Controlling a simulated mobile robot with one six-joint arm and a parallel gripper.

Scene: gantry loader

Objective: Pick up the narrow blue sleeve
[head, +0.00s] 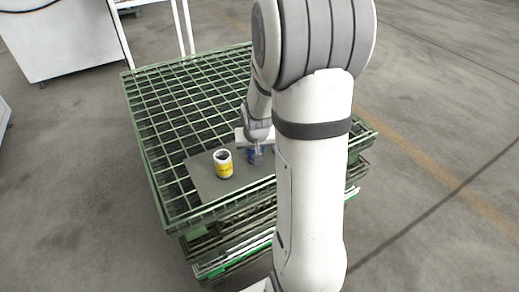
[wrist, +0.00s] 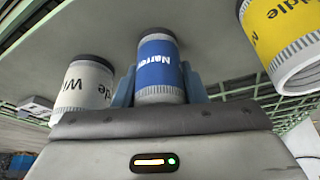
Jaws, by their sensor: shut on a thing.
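The narrow blue sleeve (wrist: 158,68) has a blue "Narrow" label and grey ends in the wrist view. It stands between the two fingers of my gripper (wrist: 160,85), which are shut on it from both sides. In the head view the blue sleeve (head: 256,158) is partly hidden by my gripper (head: 257,151), at the plate. I cannot tell whether it still touches the plate.
A yellow sleeve (head: 223,165), labelled "Middle", stands on the grey plate (head: 205,183) left of my gripper. A white sleeve (wrist: 84,88), labelled "Wide", is close beside the blue one in the wrist view.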

